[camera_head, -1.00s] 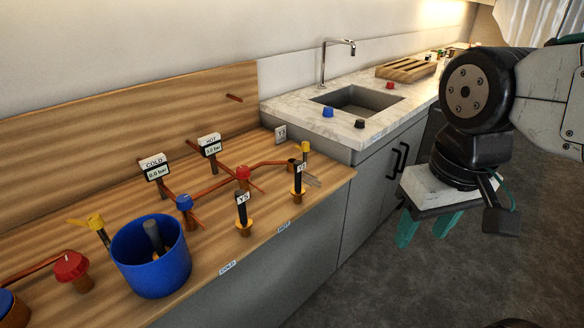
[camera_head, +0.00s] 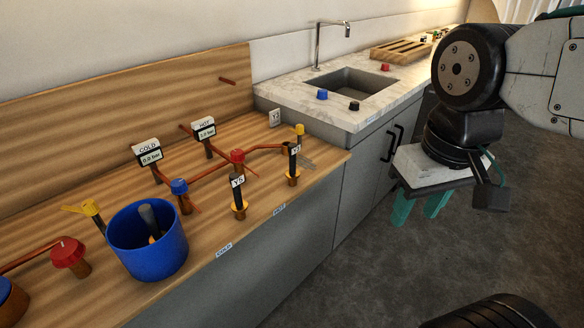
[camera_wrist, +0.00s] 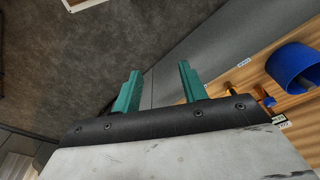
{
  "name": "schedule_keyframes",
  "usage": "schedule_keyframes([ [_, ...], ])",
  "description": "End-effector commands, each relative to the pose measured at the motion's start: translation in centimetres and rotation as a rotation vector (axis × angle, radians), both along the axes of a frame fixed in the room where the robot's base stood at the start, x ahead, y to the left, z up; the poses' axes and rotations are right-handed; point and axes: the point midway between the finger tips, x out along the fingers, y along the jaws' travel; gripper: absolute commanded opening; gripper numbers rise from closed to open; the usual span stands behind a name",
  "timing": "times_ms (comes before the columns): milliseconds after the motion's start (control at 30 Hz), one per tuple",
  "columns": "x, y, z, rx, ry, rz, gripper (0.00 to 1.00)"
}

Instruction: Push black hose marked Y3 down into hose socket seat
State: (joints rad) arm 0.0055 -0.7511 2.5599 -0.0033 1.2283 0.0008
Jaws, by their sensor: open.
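Two black hoses with white tags stand upright in brass-coloured sockets near the counter's front edge. The nearer hose (camera_head: 239,197) has a tag that looks like Y3 or Y5; its socket (camera_head: 239,212) is under it. The farther hose (camera_head: 293,164) has a tag too small to read surely and stands in its own socket (camera_head: 292,181). I cannot tell how deep either hose sits. My gripper (camera_head: 418,208) is open and empty, with green fingers pointing down, right of both hoses and beyond the counter edge. It also shows in the wrist view (camera_wrist: 159,88).
A blue cup (camera_head: 140,262) holding a tool stands left on the wooden counter (camera_head: 225,118). Copper pipes, a blue valve (camera_head: 179,187), a red valve (camera_head: 237,156) and COLD and HOT gauges stand behind the hoses. The sink (camera_head: 350,84) is farther back. Floor space before the cabinets is open.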

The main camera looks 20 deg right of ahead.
Motion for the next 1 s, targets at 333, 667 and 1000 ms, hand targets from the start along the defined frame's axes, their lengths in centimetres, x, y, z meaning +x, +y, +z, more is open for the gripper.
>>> schedule_keyframes([
  [333, 3.6, -1.4, -6.1, -0.024, 0.243, -0.02, 0.42],
  [667, 13.4, -4.1, -16.4, -0.087, 0.139, 0.04, 0.42],
  [1000, 24.0, -4.3, -28.6, -0.066, -0.204, 0.188, 0.42],
])
